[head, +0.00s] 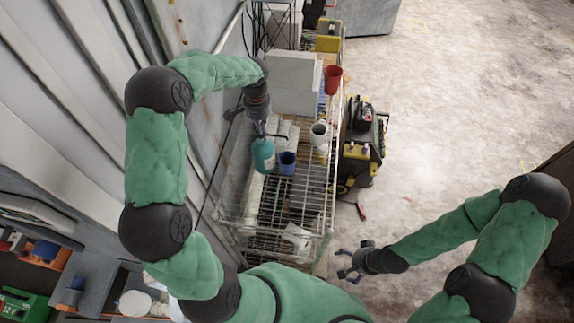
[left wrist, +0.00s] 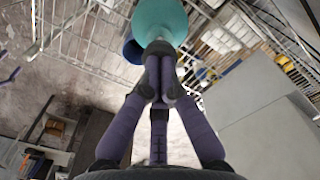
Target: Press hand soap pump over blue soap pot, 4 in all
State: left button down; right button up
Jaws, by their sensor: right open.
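A teal hand soap bottle (head: 264,156) stands upright on the wire rack. My left gripper (head: 262,130) is right above it, fingers pointing down at the pump top. In the left wrist view the fingers (left wrist: 158,62) are closed together against the top of the teal bottle (left wrist: 160,18); they hide most of the pump. A dark spout reaches right from the pump. The blue soap pot (head: 287,163) is just right of the bottle; in the left wrist view the blue pot (left wrist: 132,51) is partly hidden behind it. My right gripper (head: 356,262) is open and empty, away from the rack.
A white mug (head: 319,134) and a red cup (head: 332,79) stand farther along the wire rack (head: 262,222). White boxes (head: 292,82) stand at its back. A black and yellow case (head: 362,145) is on the floor beside it. The floor at right is clear.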

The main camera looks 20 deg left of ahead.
pick_arm(q)
jog(key=shift+f+b, duration=0.6)
jog(key=shift+f, duration=0.35)
jog(key=shift+s, duration=0.1)
jog(key=shift+r+p, duration=1.05)
jog(key=shift+r, duration=0.85)
jog(key=shift+f, duration=0.15)
jog(key=shift+f+b, duration=1.2)
jog(key=shift+f, duration=0.55)
jog(key=shift+r+p, duration=1.05)
jog(key=shift+r, duration=0.85)
